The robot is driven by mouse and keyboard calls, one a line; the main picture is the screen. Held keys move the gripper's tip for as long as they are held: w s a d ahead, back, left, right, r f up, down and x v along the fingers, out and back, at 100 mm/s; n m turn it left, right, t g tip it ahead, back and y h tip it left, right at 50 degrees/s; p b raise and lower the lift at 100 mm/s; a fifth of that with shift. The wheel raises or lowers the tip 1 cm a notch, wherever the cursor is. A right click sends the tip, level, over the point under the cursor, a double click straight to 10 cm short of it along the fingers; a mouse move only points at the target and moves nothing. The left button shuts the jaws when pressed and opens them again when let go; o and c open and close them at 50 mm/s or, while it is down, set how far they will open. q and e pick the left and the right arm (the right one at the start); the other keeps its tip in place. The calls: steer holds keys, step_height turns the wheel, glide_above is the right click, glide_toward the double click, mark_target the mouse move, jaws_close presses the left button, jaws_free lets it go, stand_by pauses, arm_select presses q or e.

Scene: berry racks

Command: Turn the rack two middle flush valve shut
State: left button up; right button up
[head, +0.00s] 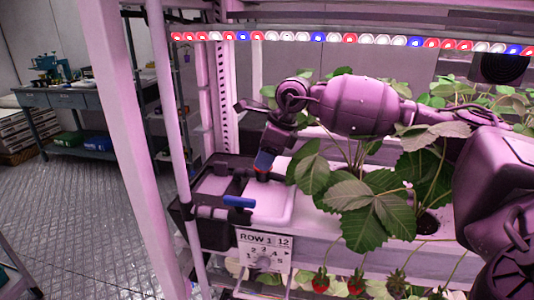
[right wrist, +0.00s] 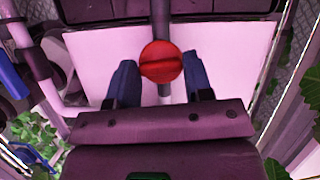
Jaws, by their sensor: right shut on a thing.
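My right gripper (head: 263,162) reaches down from the right arm to the white lid area at the left end of the rack. In the right wrist view its two blue fingers stand either side of a round red valve knob (right wrist: 161,62), shut on it. A ridge on the knob runs crosswise to the dark pipe (right wrist: 162,22) under it. In the head view the knob is mostly hidden by the fingers. A blue lever handle (head: 238,202) sits nearer, at the tray's front left. My left gripper is not in view.
A sign reading ROW 1 12 (head: 264,250) hangs below the tray's front edge. Strawberry plants (head: 365,210) with broad leaves crowd close right of the gripper. A pale upright post (head: 118,130) stands left. An LED strip (head: 340,39) runs above. A workbench (head: 75,97) stands far left.

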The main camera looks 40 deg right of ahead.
steer(key=shift+r+m, duration=0.15)
steer(key=shift+m, duration=0.45)
steer(key=shift+h, duration=0.3)
steer(key=o, duration=0.9)
